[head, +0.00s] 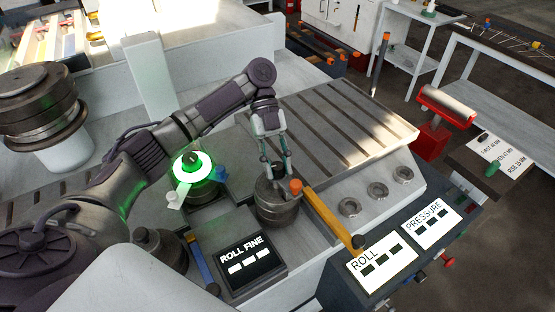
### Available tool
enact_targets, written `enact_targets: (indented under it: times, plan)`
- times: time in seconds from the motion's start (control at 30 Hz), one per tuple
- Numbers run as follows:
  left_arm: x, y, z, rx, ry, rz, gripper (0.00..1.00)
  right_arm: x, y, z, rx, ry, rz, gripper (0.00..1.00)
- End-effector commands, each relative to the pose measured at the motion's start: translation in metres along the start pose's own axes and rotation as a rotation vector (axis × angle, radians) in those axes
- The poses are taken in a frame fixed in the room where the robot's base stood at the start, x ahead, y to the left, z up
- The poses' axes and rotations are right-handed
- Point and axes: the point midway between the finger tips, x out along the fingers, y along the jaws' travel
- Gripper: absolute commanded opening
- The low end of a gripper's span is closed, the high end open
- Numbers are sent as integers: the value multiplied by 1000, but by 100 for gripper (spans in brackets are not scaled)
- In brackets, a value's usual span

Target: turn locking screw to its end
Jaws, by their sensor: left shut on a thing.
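My left gripper (276,168) comes down from above at the middle of the bench, over a dark stacked roller (278,208). Its fingers point down and are shut on a small part at the roller's top, which I take to be the locking screw; the fingers mostly hide it, and its turn cannot be read. A orange knob (295,186) sits just right of the fingertips, by the upper end of a yellow bar (330,213). My right gripper is not in view.
A green-lit dial (193,167) stands left of the roller. A ROLL FINE panel (248,262) is in front, with ROLL (380,268) and PRESSURE (431,223) panels to the right. A slotted plate (345,120) lies behind. Another large roller (40,105) stands at far left.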

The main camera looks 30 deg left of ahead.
Motion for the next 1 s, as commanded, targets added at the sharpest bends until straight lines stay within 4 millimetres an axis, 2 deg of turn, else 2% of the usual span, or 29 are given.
enact_targets:
  times: [0.03,0.23,0.8,0.83,0.97,1.0]
  plan:
    - [-4,-1,-3,17,-2,17,0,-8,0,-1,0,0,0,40]
    - [-3,0,-2,68,-2,67,0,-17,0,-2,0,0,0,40]
    - [-1,0,0,93,-2,90,0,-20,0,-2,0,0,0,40]
    - [-1,0,0,93,-2,90,34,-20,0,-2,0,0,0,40]
    - [0,0,0,93,-1,90,56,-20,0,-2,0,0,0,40]
    - [0,0,0,93,-1,90,58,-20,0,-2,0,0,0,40]
